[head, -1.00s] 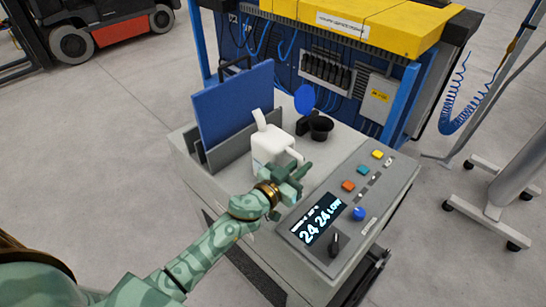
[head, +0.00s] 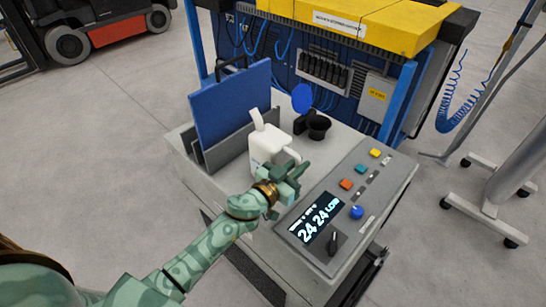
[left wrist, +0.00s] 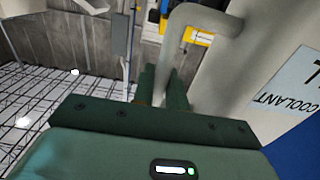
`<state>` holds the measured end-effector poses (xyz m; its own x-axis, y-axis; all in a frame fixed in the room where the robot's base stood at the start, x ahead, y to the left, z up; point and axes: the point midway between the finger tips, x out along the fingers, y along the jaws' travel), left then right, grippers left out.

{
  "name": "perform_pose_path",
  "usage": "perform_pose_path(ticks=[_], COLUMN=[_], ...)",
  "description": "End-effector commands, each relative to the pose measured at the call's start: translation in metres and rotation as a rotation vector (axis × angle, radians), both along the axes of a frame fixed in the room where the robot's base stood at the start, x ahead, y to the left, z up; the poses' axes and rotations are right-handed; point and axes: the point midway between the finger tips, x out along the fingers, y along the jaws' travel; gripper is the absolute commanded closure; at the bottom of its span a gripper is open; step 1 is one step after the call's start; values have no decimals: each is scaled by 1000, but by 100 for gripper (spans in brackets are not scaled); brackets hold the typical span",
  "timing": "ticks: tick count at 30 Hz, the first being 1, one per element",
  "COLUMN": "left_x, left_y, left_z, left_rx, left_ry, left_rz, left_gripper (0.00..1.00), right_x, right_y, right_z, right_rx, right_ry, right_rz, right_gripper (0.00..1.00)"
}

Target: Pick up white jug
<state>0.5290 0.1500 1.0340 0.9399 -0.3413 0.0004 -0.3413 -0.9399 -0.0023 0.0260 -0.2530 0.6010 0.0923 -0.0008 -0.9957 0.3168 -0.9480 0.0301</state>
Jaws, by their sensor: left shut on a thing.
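The white jug (head: 268,142) stands upright on the grey bench top, in front of the blue panel, in the head view. My left gripper (head: 287,180) is at the jug's near right side and covers part of it. In the left wrist view, my left gripper (left wrist: 165,95) is shut on the jug's pale handle (left wrist: 205,20). The jug's body (left wrist: 268,60), with a label reading "COOLANT", fills the right of that view. My right gripper is in neither view.
A blue panel (head: 232,102) stands in a grey holder behind the jug. A control panel with a lit display (head: 317,218), buttons and a knob (head: 357,212) lies close right of my gripper.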

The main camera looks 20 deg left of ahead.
Motion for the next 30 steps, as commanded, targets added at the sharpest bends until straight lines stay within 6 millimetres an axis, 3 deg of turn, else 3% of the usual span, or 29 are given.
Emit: perform_pose_path(ticks=[8,17,23,27,30], left_x=[1,1,-4,-9,-14], left_y=[0,0,-25,-50,-75], left_z=[7,39,70,102,108], left_rx=[1,2,0,-1,-6], left_ry=[-4,-7,-9,-9,-6], left_rz=[0,-1,-2,-3,-3], left_gripper=[100,100,100,100,100], right_x=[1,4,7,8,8], right_y=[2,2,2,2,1], right_z=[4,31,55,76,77], right_rx=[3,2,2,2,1], right_ry=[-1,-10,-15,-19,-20], right_rz=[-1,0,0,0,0], right_gripper=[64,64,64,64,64])
